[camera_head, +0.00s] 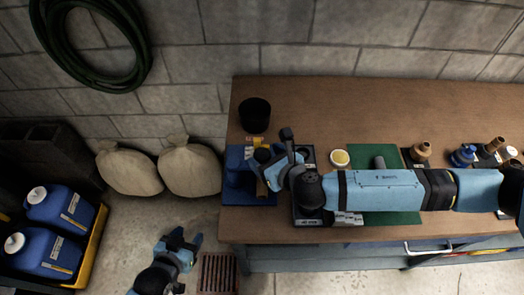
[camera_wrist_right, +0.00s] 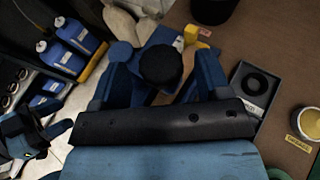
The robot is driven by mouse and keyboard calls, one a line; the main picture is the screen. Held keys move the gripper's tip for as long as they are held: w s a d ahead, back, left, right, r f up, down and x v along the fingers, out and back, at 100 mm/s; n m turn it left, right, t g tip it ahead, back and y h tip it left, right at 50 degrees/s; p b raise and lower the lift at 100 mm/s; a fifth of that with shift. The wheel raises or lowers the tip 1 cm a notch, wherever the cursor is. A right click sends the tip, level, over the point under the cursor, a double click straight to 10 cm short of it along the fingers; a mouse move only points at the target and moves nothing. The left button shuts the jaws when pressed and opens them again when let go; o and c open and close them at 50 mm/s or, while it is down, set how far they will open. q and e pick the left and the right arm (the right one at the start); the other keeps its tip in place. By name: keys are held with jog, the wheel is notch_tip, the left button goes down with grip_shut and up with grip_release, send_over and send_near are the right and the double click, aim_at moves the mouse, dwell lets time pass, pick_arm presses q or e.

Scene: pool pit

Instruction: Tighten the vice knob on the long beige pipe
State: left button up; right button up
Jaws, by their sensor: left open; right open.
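A blue vice (camera_head: 236,186) stands at the left end of the wooden bench. My right gripper (camera_head: 266,167) is open over it and hides much of it. In the right wrist view the round black vice knob (camera_wrist_right: 160,65) shows between the two spread blue fingers; I cannot tell whether they touch it. A small tan part, perhaps the beige pipe (camera_head: 261,188), shows beside the gripper; the rest is hidden. My left gripper (camera_head: 180,240) is open and empty, low in front of the bench, away from the vice.
A black cup (camera_head: 255,115) stands behind the vice. A yellow-topped tin (camera_head: 340,158), a green mat (camera_head: 400,218) and several fittings lie along the bench. Sacks (camera_head: 190,168) and blue canisters (camera_head: 58,207) stand at left. A floor grate (camera_head: 218,272) lies near my left gripper.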

jog(key=shift+x, duration=1.15)
